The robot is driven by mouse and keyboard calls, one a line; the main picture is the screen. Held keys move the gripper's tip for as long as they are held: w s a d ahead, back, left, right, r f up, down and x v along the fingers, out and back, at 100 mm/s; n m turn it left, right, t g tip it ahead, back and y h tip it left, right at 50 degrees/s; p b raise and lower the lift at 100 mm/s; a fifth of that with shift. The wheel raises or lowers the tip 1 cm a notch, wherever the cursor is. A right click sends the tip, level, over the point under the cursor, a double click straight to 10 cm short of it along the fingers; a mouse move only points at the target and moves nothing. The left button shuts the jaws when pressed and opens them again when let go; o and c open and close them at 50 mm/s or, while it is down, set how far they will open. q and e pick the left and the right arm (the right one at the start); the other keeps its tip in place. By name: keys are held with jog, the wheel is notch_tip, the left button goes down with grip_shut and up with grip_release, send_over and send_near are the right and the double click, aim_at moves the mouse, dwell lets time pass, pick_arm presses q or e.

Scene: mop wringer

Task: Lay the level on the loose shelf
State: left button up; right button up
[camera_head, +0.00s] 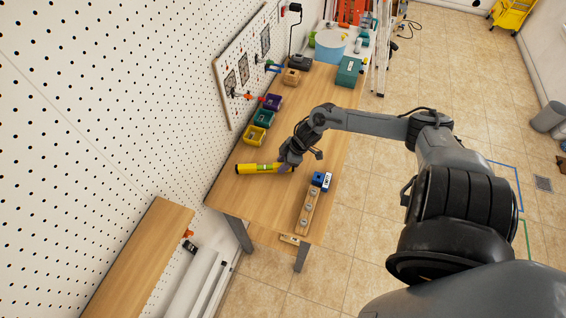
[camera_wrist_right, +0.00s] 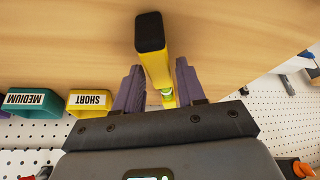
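The yellow level (camera_head: 257,168) with black ends lies over the workbench near its left edge. My right gripper (camera_head: 284,168) is at the level's right part. In the right wrist view the level (camera_wrist_right: 152,55) runs between the two purple fingers of the right gripper (camera_wrist_right: 160,88). A narrow gap shows between the left finger and the level; the right finger is very close to it or touching. A wooden shelf board (camera_head: 140,258), which looks like the loose shelf, is by the pegboard wall at lower left, apart from the bench. My left gripper is not in view.
Yellow (camera_head: 251,134), teal (camera_head: 262,118) and purple (camera_head: 272,102) bins stand along the wall side of the workbench (camera_head: 237,198). A wooden block with round pieces (camera_head: 308,210) and a blue item (camera_head: 321,180) are at the front right. A green box (camera_head: 348,72) stands farther back.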

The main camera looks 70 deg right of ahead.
jog(key=shift+o, duration=0.9)
jog(key=shift+r, duration=0.15)
jog(key=p+v, duration=0.3)
jog(key=v, duration=0.8)
jog(key=s+a+f+t+h, duration=0.1)
jog(key=a+f+t+h, duration=0.2)
jog(key=a, duration=1.1)
jog(key=s+a+r+m+g, duration=0.1)
jog(key=s+a+r+g, duration=0.1)
jog(key=a, duration=0.7)
jog(key=s+a+r+m+g, duration=0.2)
jog(key=a+r, duration=0.3)
jog(key=a, duration=0.4)
jog(key=shift+s+y, duration=0.4)
jog(key=shift+s, duration=0.35)
